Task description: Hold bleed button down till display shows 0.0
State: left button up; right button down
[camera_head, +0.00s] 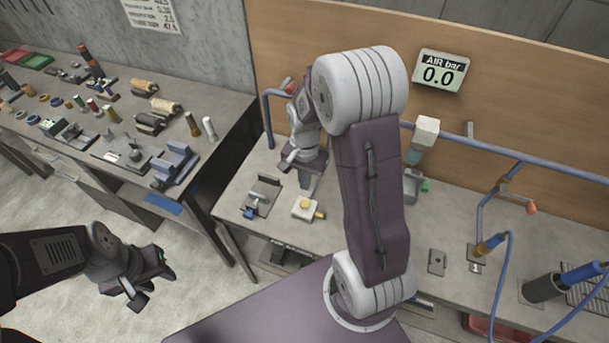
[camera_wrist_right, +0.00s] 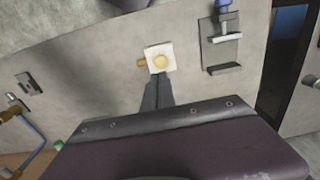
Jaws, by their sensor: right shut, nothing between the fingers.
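The display (camera_head: 440,70) on the back board is headed "AIR bar" and reads 0.0. The bleed button (camera_head: 304,204) is a round yellow cap on a small white block on the bench, with a brass fitting at its side. It also shows in the right wrist view (camera_wrist_right: 160,61). My right gripper (camera_head: 311,190) is shut and empty. In the right wrist view its fingertips (camera_wrist_right: 157,84) end just beside the block's near edge. The cap is uncovered there, and I see no finger on it. My left gripper (camera_head: 157,280) is open and empty, low at the left, away from the bench.
A clamp-like fixture (camera_head: 263,194) stands left of the button block. Blue pipe (camera_head: 480,148) runs along the bench's back. A dark cylindrical tool (camera_head: 545,288) is at the right. A side table (camera_head: 200,172) with many small parts is at the left.

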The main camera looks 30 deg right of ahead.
notch_tip(320, 180, up, 3)
jog(key=shift+w+f, duration=0.15)
jog(key=shift+w+d, duration=0.1)
jog(key=shift+d, duration=0.05)
jog(key=s+a+f+n+t+b, duration=0.1)
jog(key=s+a+f+n+b, duration=0.3)
jog(key=s+n, duration=0.5)
jog(key=shift+s+a+f+n+b, duration=0.25)
jog(key=shift+a+f, duration=0.25)
jog(key=shift+a, duration=0.45)
